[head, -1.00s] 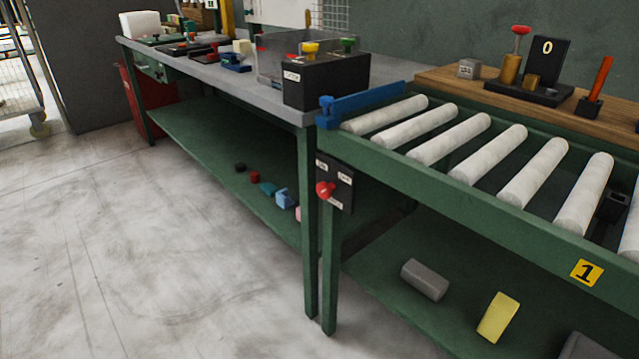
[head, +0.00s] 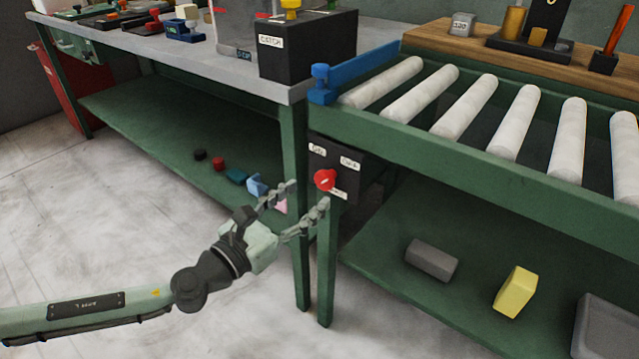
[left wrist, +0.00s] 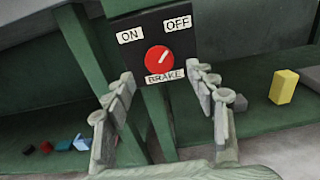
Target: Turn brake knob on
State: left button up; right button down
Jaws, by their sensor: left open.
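The brake knob (head: 324,180) is a round red knob on a black panel (head: 345,160) fixed to the green leg under the roller conveyor's left end. In the left wrist view the knob (left wrist: 159,59) has a white pointer line slanting toward the upper right, the side of the OFF label (left wrist: 178,23). The ON label (left wrist: 130,35) is at upper left, and BRAKE is written below. My left gripper (head: 308,194) is open and empty, its fingers pointing at the panel. In the left wrist view its fingertips (left wrist: 160,72) lie to either side below the knob, apart from it. My right gripper is out of view.
The roller conveyor (head: 470,165) with its green frame extends right above the panel. A grey workbench (head: 215,65) stands to the left. The green lower shelves hold small coloured parts, a grey block (head: 432,260) and a yellow block (head: 515,291). Floor in front is clear.

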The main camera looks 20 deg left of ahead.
aim_at(322, 184)
pick_arm(q)
jog(key=x, duration=0.5)
jog(key=shift+w+d+p, duration=0.1)
jog(key=shift+w+p, duration=0.1)
jog(key=shift+p, duration=0.2)
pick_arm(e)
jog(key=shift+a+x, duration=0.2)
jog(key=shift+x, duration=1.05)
pick_arm(q)
jog(key=c, duration=1.2)
